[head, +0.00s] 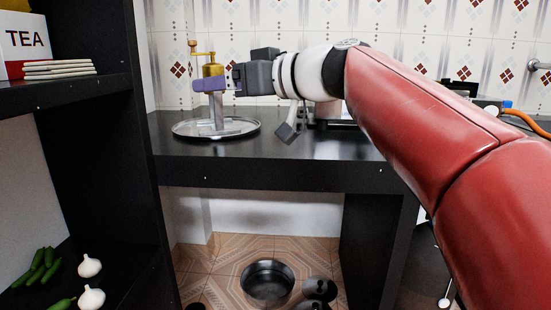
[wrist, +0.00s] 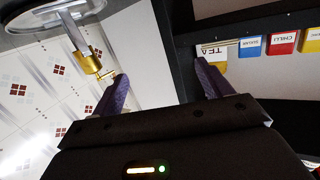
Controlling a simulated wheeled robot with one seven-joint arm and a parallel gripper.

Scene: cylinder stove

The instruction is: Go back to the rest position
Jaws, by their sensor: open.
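My gripper (head: 208,85) reaches out to the left over the black counter (head: 290,148). Its purple fingers show in the wrist view (wrist: 158,68), spread apart with nothing between them. A gold device with a small handle (head: 212,66) stands on a grey post above a round silver tray (head: 185,133). In the head view the fingers overlap the device. In the wrist view the gold device (wrist: 88,62) lies outside the jaws, close to the left finger. I cannot tell whether they touch.
A black shelf (head: 110,85) at the left holds a TEA box (head: 25,45), garlic (head: 90,265) and green vegetables (head: 38,268). Boxes, including one marked CHILLI (wrist: 282,43), line a shelf in the wrist view. A dark pan (head: 267,282) is on the floor below the counter.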

